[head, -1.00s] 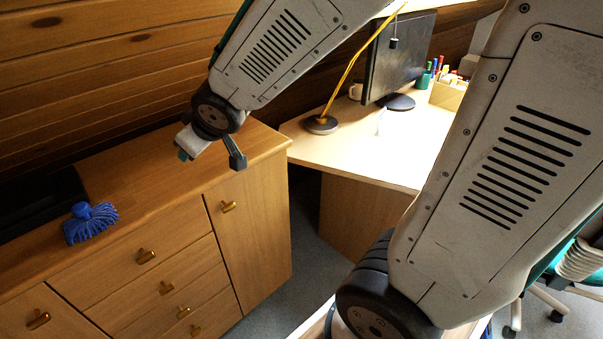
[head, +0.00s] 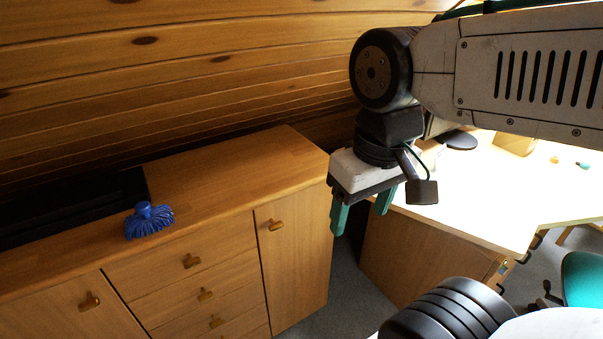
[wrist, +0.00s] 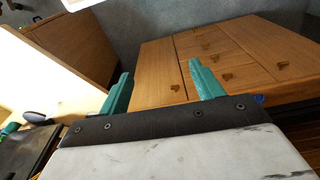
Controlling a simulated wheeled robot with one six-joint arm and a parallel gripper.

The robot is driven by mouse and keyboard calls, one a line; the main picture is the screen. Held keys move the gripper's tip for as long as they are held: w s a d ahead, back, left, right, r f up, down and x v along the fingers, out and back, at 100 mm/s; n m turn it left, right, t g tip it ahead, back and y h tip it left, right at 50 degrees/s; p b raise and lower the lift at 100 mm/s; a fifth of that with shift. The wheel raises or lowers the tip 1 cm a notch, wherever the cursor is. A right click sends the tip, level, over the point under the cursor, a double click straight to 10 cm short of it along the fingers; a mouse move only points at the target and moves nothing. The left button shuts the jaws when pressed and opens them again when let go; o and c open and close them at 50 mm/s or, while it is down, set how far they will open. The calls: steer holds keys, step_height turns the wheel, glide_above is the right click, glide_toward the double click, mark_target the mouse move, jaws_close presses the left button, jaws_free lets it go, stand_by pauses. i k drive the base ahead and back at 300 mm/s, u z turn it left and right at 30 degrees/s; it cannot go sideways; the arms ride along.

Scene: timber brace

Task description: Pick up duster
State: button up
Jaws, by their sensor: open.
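The blue duster (head: 149,221) lies on top of the wooden cabinet near its front edge, in the left part of the head view. In the wrist view a small bit of blue (wrist: 258,99) shows at the cabinet's edge, mostly hidden behind my gripper's mount. My gripper (head: 362,216) is open and empty, with its green fingers pointing down, off the right end of the cabinet and well to the right of the duster. Its two fingers also show apart in the wrist view (wrist: 160,85).
The wooden cabinet (head: 230,180) has drawers and doors with brass handles (head: 191,261). A dark flat object (head: 75,210) lies on it left of the duster. A bright desk (head: 480,190) stands to the right. A sloped plank wall (head: 180,80) closes the back. Cabinet top right of the duster is clear.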

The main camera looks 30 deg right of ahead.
mark_target(147, 219)
steer(key=u, duration=2.4)
steer(key=i, duration=0.9)
steer(key=z, duration=2.85)
